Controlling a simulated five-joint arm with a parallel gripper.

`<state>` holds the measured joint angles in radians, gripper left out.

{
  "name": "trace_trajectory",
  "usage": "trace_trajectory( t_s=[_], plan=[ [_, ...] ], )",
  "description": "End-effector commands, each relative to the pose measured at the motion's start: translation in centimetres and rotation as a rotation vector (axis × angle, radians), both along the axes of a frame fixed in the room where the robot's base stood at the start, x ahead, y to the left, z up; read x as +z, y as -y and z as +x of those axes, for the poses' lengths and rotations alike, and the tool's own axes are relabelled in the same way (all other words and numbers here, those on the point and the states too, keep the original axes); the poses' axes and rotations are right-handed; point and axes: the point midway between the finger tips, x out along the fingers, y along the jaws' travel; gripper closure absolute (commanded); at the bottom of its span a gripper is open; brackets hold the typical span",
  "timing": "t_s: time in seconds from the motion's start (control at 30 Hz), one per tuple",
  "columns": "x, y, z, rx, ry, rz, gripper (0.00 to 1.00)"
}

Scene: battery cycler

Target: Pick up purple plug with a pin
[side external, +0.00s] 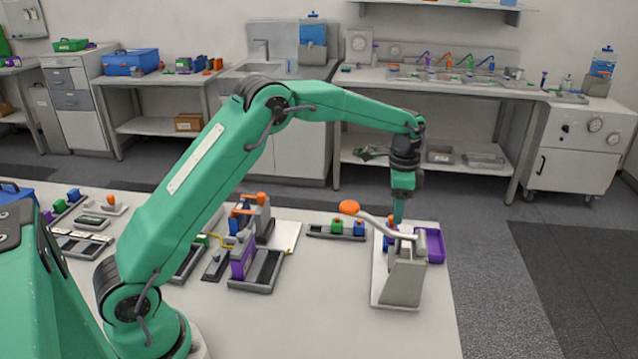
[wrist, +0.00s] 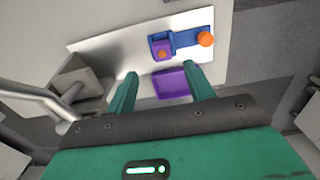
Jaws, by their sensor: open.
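The purple plug (wrist: 160,44) is a small purple block with an orange pin on top. In the wrist view it sits at the left end of a blue holder (wrist: 186,39) on a white plate. My gripper (wrist: 162,72) is open and empty; its two fingers are spread, and the plug shows beyond the fingertips, between their lines. In the side view my gripper (side external: 398,217) points down over the plate (side external: 379,286), behind the grey lever press. The plug is mostly hidden there by the press and lever.
A grey press (side external: 403,278) with a long lever and orange knob (side external: 350,207) stands close to the gripper. A purple tray (side external: 435,246) lies beside it, also in the wrist view (wrist: 171,84). A rack with green and blue plugs (side external: 337,229) lies left. The table's right edge is near.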

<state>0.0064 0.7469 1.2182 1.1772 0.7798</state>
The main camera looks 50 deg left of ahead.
Motion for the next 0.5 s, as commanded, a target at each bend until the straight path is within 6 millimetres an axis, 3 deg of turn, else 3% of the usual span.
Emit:
trace_trajectory(
  t_s=[0.5],
  plan=[
    [-2.5,0.0,0.0,0.001,0.000,0.000,0.47]
  ],
)
